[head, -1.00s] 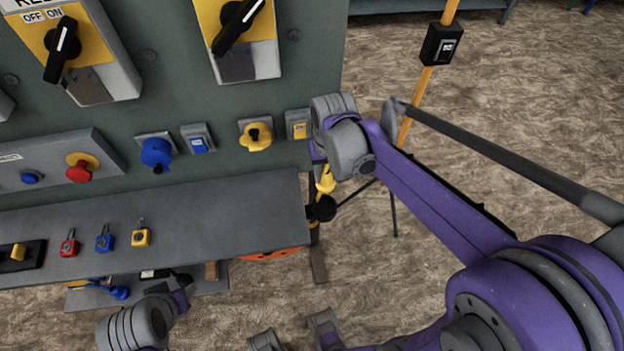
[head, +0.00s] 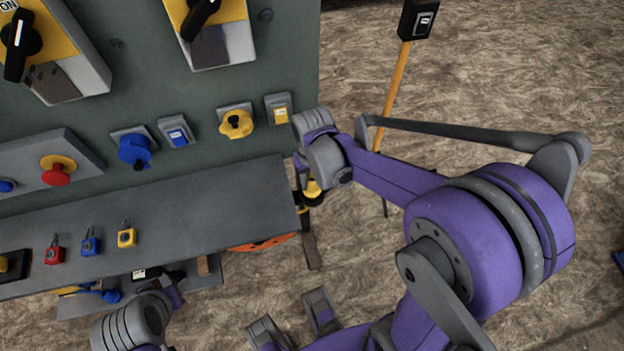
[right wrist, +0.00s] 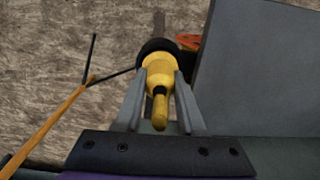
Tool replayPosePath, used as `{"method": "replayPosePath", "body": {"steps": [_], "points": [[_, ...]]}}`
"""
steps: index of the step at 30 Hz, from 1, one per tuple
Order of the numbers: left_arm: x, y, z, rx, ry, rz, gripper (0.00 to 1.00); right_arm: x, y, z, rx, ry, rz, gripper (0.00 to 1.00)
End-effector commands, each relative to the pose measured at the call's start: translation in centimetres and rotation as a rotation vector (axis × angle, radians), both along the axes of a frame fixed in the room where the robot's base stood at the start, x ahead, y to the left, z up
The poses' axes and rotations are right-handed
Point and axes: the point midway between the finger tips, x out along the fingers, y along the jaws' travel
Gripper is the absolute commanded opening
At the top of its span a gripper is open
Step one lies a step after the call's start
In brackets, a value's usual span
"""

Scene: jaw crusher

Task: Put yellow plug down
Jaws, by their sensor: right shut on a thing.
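The yellow plug (head: 312,188) with a black collar is off the right end of the grey ledge, apart from its sockets. In the right wrist view the plug (right wrist: 158,72) stands between the two grey fingers of my right gripper (right wrist: 160,84), which is shut on it. In the head view my right wrist hides most of that gripper. A yellow socket (head: 236,124) and a blue socket (head: 135,150) are on the green panel.
The grey ledge (head: 220,205) carries red, blue and yellow padlocks (head: 126,236). Below it a lower shelf holds a blue plug (head: 108,295) and other small items. An orange round thing (head: 262,243) shows under the ledge. A yellow post (head: 392,90) stands at right on open floor.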

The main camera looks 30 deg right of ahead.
Motion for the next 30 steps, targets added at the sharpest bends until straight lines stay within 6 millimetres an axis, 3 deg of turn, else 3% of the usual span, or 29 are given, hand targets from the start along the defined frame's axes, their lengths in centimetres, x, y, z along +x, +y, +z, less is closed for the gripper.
{"method": "replayPosePath", "body": {"steps": [5,6,11,22,26,30], "points": [[0.0,0.0,-0.1,0.000,0.000,0.000,0.50,0.0,0.0,-0.1,0.000,0.000,0.000,0.01],[0.0,0.0,-0.2,0.000,0.001,0.000,0.50,0.0,0.0,-0.2,0.000,0.000,0.000,0.40],[0.0,0.0,-0.1,0.000,0.000,0.000,0.50,0.0,0.0,-0.1,0.000,0.000,0.000,0.68],[0.0,0.0,0.1,0.000,0.000,0.000,0.50,0.0,0.0,0.4,0.000,0.000,0.000,0.68],[0.1,0.0,0.5,0.000,-0.002,0.000,0.50,0.0,0.0,2.3,0.000,0.000,0.000,0.68],[0.1,0.0,1.1,0.000,-0.004,0.000,0.50,0.0,0.0,5.4,0.000,0.000,0.000,0.68]]}}
